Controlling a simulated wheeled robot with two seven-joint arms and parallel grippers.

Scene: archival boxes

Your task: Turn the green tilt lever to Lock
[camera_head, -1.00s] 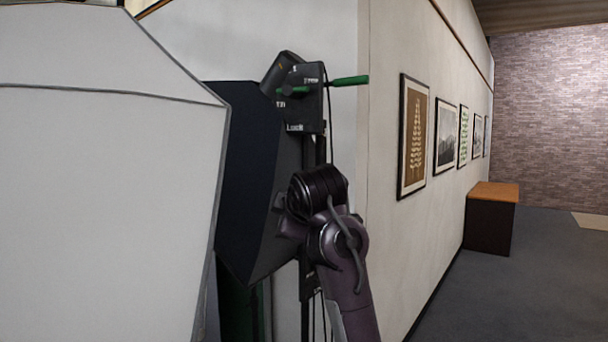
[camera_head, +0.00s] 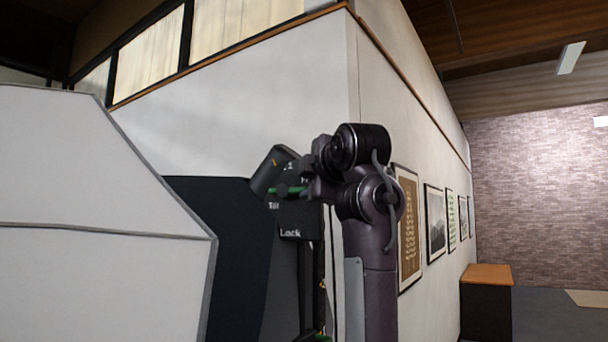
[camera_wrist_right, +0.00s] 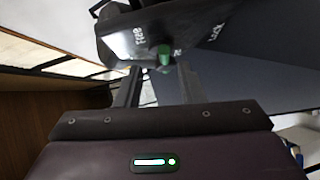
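The green tilt lever (camera_head: 284,191) sits on a dark plate (camera_head: 300,222) with white lettering; "Lock" reads at its lower part. In the head view the lever's outer part is hidden behind my right gripper (camera_head: 310,180). In the right wrist view the green lever (camera_wrist_right: 164,55) shows nearly end-on, in line with the gap between my right gripper's (camera_wrist_right: 158,78) two spread fingers. "Free" reads left of it and "Lock" to the right. The fingers are apart; whether either touches the lever I cannot tell. My left gripper is not in view.
A large white softbox-like panel (camera_head: 90,270) with a dark side (camera_head: 220,240) fills the left, close to the lever plate. A white wall corner (camera_head: 350,60) stands behind. Framed pictures (camera_head: 434,222) and a wooden-topped cabinet (camera_head: 487,275) are farther right.

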